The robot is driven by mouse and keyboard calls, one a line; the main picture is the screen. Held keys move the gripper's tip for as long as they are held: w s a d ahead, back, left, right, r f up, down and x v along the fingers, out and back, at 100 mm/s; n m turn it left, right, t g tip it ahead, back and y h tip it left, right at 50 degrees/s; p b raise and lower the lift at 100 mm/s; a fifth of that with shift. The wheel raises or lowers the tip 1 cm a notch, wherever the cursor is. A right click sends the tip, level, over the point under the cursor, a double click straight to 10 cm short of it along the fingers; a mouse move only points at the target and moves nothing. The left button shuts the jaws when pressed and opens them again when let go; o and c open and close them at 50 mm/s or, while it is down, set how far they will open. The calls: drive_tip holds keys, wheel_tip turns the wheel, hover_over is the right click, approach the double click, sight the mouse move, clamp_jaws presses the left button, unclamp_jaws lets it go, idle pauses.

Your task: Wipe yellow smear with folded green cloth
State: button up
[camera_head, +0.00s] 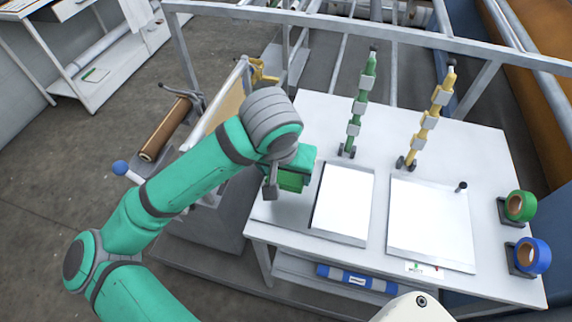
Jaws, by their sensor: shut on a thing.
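My gripper (281,188) is over the left end of the white table, beside the left white panel. It is seen from behind and partly hidden by my wrist. It is shut on a green piece (293,181), which looks like the folded green cloth; only part of it shows. I cannot tell whether the cloth touches the table top. No yellow smear can be made out in this view; my arm and gripper may hide it.
The white table (279,222) holds two white panels (343,202) (430,222), a green stand (362,100), a yellow stand (430,115), and green (520,205) and blue (533,255) tape rolls. A grey rail (400,38) runs behind. A blue roll (357,279) lies below.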

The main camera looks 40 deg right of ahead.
drive_tip(key=shift+r, duration=1.25)
drive_tip(key=shift+w, duration=0.1)
drive_tip(key=shift+f, duration=0.1)
